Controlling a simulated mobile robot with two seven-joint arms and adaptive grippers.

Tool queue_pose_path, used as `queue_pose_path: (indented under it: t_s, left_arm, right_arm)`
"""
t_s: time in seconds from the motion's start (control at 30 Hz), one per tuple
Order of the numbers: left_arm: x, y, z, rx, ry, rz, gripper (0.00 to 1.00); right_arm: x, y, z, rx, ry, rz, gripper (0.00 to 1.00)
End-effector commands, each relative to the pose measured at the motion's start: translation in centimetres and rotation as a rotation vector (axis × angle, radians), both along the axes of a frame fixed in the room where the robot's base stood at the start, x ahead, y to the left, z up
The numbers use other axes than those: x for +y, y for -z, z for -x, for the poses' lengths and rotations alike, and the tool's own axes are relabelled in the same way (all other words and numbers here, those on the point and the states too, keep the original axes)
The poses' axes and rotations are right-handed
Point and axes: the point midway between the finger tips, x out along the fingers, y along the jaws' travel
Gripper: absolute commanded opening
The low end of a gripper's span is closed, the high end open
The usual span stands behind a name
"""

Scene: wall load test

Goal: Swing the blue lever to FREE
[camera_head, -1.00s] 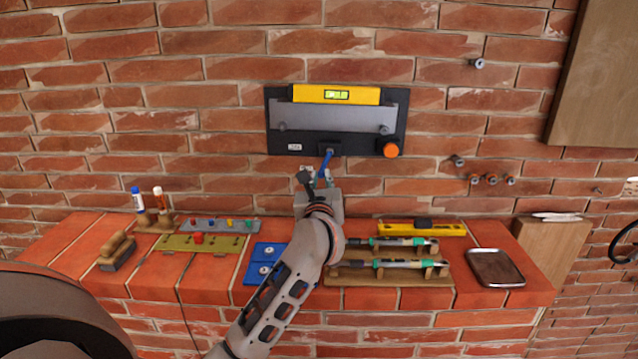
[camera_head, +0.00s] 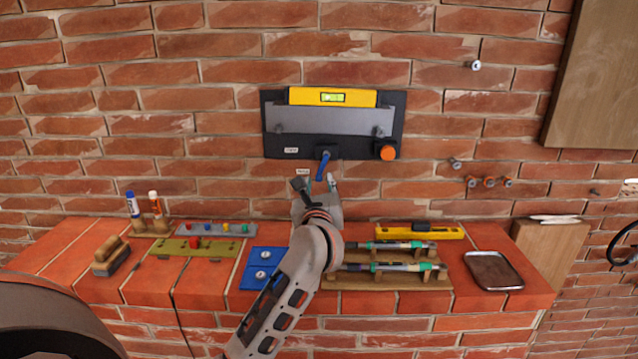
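The blue lever (camera_head: 322,167) hangs from a dark pivot block at the lower middle of the black wall plate (camera_head: 270,128). It points down and leans a little left. A small white label (camera_head: 291,150) is on the plate's lower left, and another label (camera_head: 303,171) shows just below the plate; I cannot read either. My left gripper (camera_head: 315,183) is just below the plate, its fingers apart on either side of the lever's lower end. I cannot tell whether they touch it. My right gripper is not in view.
A yellow level (camera_head: 300,96) tops the grey bar (camera_head: 345,118) on the plate, with an orange knob (camera_head: 387,152) at lower right. The brick ledge below holds a blue pad (camera_head: 247,278), a wooden rack (camera_head: 350,281), a second yellow level (camera_head: 450,233) and a tray (camera_head: 520,272).

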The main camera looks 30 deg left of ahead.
Motion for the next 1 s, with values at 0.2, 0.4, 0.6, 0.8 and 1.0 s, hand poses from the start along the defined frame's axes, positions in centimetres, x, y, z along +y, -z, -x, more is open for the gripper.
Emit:
queue_pose_path:
  t_s: [0.2, 0.4, 0.6, 0.8, 1.0]
  left_arm:
    - [-2.2, 0.0, 3.5, -0.001, 0.002, 0.002, 0.29]
    - [-4.2, 0.1, 6.8, 0.001, 0.001, 0.002, 0.29]
    - [-5.5, 0.0, 8.9, 0.0, 0.001, 0.0, 0.29]
    - [-5.8, 0.0, 9.5, 0.0, 0.001, 0.0, 0.29]
    - [-5.8, 0.0, 9.5, 0.0, 0.0, 0.0, 0.29]
  right_arm:
    - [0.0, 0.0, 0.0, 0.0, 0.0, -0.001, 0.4]
    - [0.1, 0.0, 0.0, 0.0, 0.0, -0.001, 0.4]
    - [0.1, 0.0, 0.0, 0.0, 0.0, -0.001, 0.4]
    - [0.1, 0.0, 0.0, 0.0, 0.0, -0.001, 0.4]
    - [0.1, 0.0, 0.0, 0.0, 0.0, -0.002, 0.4]
